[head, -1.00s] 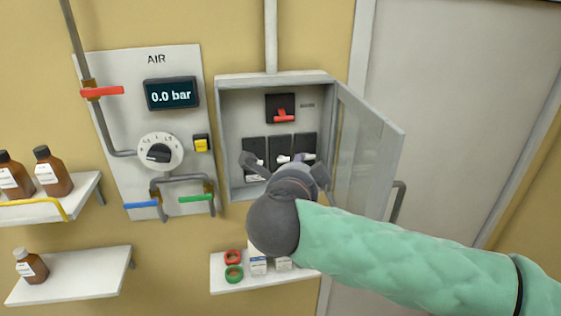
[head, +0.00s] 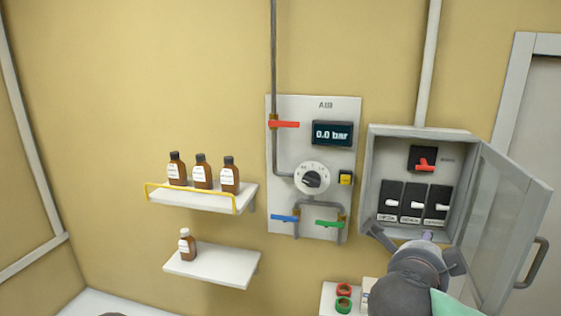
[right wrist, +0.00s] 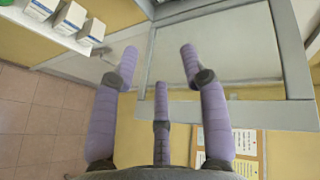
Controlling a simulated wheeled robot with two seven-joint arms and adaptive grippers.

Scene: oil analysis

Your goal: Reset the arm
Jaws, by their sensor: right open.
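My right gripper (head: 425,240) is at the lower right of the head view, just below the open grey breaker box (head: 375,185). In the right wrist view its purple fingers (right wrist: 158,62) are spread with nothing between them. Inside the box are a red-handled main switch (head: 424,161) and a row of three black breakers (head: 414,200) with white levers. The glass door (head: 507,225) hangs open to the right. My right arm's green sleeve shows at the bottom edge. My left gripper is not in view.
Left of the box is the AIR panel (head: 345,110), its display reading 0.0 bar. Brown bottles (head: 203,175) stand on a railed shelf, with one bottle (head: 187,247) on the shelf below.

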